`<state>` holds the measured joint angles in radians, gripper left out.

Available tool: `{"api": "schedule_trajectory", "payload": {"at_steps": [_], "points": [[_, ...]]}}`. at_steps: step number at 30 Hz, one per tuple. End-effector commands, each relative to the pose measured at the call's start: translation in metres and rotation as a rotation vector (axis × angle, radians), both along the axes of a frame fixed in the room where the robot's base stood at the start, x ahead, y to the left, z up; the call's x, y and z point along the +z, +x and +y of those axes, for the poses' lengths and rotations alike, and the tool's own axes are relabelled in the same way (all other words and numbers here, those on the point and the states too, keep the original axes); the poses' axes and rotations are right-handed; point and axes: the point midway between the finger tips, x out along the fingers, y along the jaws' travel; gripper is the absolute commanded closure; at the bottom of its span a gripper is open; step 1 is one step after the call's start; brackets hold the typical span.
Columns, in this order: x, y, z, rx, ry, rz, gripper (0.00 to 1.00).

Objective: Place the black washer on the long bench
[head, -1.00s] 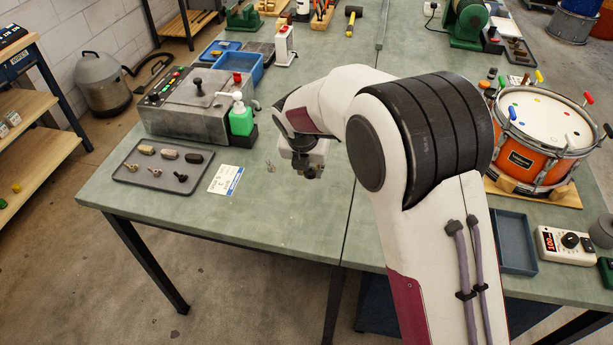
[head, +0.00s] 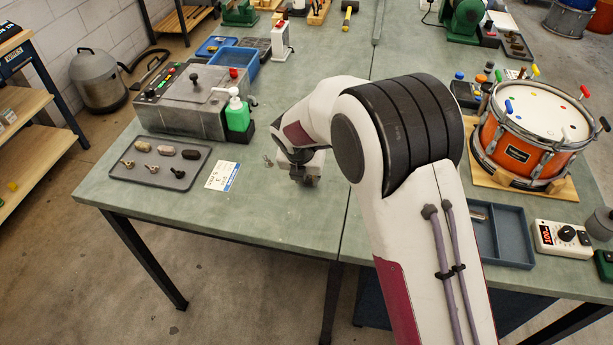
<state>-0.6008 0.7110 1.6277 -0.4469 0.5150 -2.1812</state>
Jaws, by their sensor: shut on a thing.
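My gripper (head: 304,180) points down low over the front middle of the long green bench (head: 262,218). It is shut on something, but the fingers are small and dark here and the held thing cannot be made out. I cannot make out a black washer anywhere in view. Whether the fingers or the held thing touch the bench top cannot be told. My own arm hides part of the bench to the right of the gripper.
Small metal pieces (head: 267,160) lie just left of my gripper. Further left are a printed card (head: 222,176), a dark tray (head: 147,182) of small parts and a green bottle (head: 238,116). A blue tray (head: 515,262) and an orange drum (head: 520,152) stand right. The bench's front left is clear.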

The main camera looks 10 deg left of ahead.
Motion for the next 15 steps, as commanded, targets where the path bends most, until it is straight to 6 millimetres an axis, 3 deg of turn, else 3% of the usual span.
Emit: {"api": "schedule_trajectory", "payload": {"at_steps": [13,15], "points": [[-0.0037,0.0,0.0001,0.0,0.0,0.0,0.84],[-0.0036,0.0001,0.0002,-0.001,0.001,0.0,0.64]]}}
